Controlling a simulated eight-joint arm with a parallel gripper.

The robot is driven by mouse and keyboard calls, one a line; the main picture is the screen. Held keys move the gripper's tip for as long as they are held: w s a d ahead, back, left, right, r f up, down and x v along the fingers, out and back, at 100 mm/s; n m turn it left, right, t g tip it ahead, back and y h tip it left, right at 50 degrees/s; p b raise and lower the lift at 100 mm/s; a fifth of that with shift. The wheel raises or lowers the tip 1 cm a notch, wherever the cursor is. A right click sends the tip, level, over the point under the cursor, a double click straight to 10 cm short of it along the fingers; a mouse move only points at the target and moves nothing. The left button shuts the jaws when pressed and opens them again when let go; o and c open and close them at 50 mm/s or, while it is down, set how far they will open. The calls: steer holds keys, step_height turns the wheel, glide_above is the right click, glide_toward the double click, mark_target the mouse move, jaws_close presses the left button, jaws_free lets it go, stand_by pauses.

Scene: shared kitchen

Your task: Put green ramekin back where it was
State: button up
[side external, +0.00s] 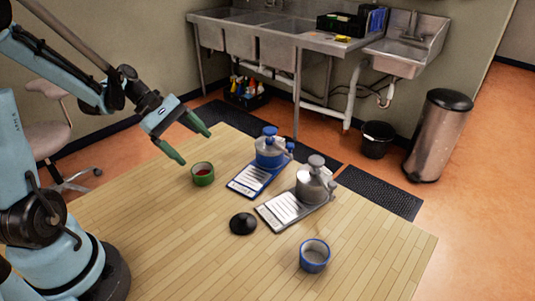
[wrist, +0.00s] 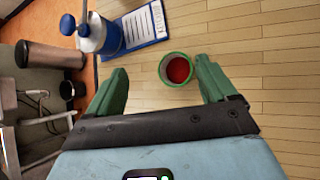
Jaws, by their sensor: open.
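The green ramekin (side external: 203,174) stands upright on the wooden table, near its far left edge, with something red inside. In the wrist view the green ramekin (wrist: 176,69) lies just ahead of the fingertips, nearer the right finger. My gripper (side external: 190,144) is open, with green fingers, above and slightly left of the ramekin. In the wrist view my gripper (wrist: 160,75) has its fingers spread wide and nothing between them. Its height above the ramekin is hard to judge.
A blue-topped dispenser on a blue-edged board (side external: 240,188) and a grey dispenser on a grey board (side external: 268,213) stand right of the ramekin. A black round lid-like object (side external: 243,223) and a blue ramekin (side external: 314,256) are nearer the front. The table's (side external: 190,260) front left is clear.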

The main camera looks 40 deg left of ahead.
steer(key=s+d+r+m+t+y, duration=0.1)
steer(key=d+r+m+y, duration=0.1)
steer(key=m, duration=0.7)
steer(key=s+d+r+m+t+y, duration=0.2)
steer(key=d+r+m+y, duration=0.1)
steer(key=d+m+y, duration=0.2)
steer(key=d+m, duration=0.2)
steer(key=m, duration=0.2)
steer(key=shift+d+r, duration=0.3)
